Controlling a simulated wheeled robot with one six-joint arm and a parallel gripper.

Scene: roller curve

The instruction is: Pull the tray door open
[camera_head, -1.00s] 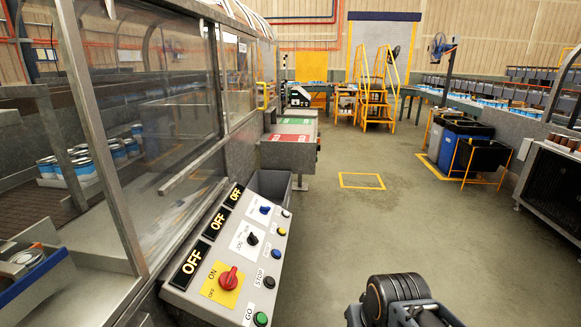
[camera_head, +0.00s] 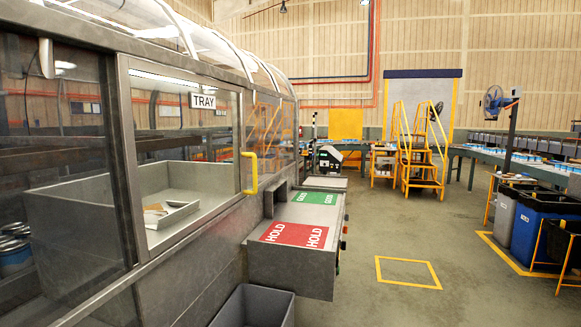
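The tray door (camera_head: 187,158) is a clear pane in a metal frame on the left-hand machine, with a white TRAY label (camera_head: 203,101) near its top right. It looks shut. Its yellow handle (camera_head: 250,174) stands upright on the right side of the frame. Behind the pane, a small tray (camera_head: 180,212) with something in it sits in a grey metal bin. My gripper is not in view now.
A metal shelf with a red HOLD area (camera_head: 289,236) and a green GOOD area (camera_head: 316,198) juts out right of the door. A grey bin (camera_head: 256,306) stands below it. The floor by the yellow floor square (camera_head: 408,273) is clear. Blue and grey bins (camera_head: 541,230) stand at right.

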